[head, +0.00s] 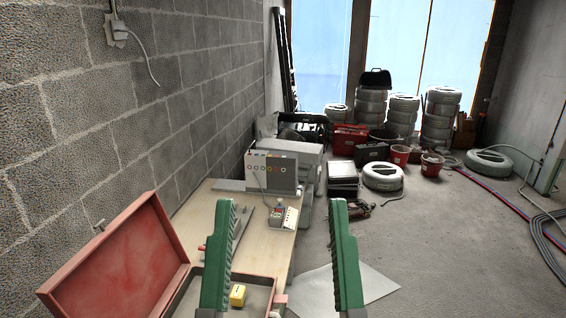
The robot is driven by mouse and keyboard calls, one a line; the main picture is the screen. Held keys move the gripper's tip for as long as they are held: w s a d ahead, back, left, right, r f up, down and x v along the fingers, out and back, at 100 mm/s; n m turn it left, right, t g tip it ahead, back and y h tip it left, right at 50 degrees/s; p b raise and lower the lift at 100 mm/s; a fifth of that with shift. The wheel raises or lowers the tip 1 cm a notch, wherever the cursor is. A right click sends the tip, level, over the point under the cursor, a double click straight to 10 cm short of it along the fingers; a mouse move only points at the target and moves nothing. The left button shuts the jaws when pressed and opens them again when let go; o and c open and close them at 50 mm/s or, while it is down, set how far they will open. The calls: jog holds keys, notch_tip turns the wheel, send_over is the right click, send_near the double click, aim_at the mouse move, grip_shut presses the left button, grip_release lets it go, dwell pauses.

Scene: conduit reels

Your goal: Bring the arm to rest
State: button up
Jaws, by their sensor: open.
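My gripper (281,258) shows at the bottom middle of the head view. Its two green ribbed fingers stand wide apart, with nothing between them that they touch. The fingers appear in front of the wooden bench (262,238) and the open red toolbox (125,262). The left finger hides part of the toolbox's tray and bench top. The rest of my arm is out of view.
A panel with coloured ports (272,172) and a small red-grey device (278,214) stand on the bench. A block wall borders the left.

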notch_tip(320, 180, up, 21)
jog(key=p, duration=1.7)
jog(key=shift+f, duration=0.2)
jog(key=shift+a, duration=0.1)
